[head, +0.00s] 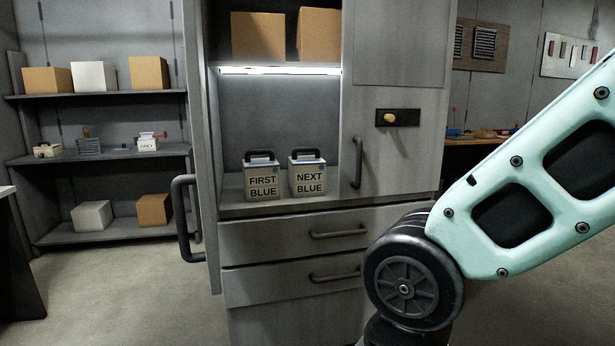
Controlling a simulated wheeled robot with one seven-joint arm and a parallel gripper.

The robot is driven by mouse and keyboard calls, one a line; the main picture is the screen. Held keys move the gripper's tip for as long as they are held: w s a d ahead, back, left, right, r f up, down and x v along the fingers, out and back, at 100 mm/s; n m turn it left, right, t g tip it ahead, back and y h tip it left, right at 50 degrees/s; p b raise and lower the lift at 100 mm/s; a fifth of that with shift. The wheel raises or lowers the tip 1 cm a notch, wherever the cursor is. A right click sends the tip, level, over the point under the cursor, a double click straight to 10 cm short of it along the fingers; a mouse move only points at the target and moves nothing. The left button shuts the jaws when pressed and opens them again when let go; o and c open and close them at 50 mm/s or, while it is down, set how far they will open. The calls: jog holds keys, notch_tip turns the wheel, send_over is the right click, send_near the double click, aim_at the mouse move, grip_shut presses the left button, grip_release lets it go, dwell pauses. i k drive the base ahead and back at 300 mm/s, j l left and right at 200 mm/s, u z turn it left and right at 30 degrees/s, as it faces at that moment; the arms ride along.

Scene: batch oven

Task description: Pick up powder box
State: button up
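Two powder boxes stand upright side by side on the counter (222,199) of an open, lit grey cabinet bay. The left box (262,185) is beige, reads "FIRST BLUE" and has a dark handle on top. The right box (308,180) looks alike and reads "NEXT BLUE". A small gap separates them. My arm fills the right side of the head view, well to the right of the boxes. My gripper is outside the view. Nothing touches either box.
The cabinet door (203,140) stands open left of the bay, with a big handle (183,218) sticking out. Drawers (290,235) with bar handles lie below the counter. Cardboard boxes (258,37) sit on the shelf above. Shelves (90,158) stand at left. Floor (130,290) is clear at front left.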

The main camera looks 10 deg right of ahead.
aim_at(306, 174)
jog(key=i+z, duration=0.35)
jog(key=i, duration=1.05)
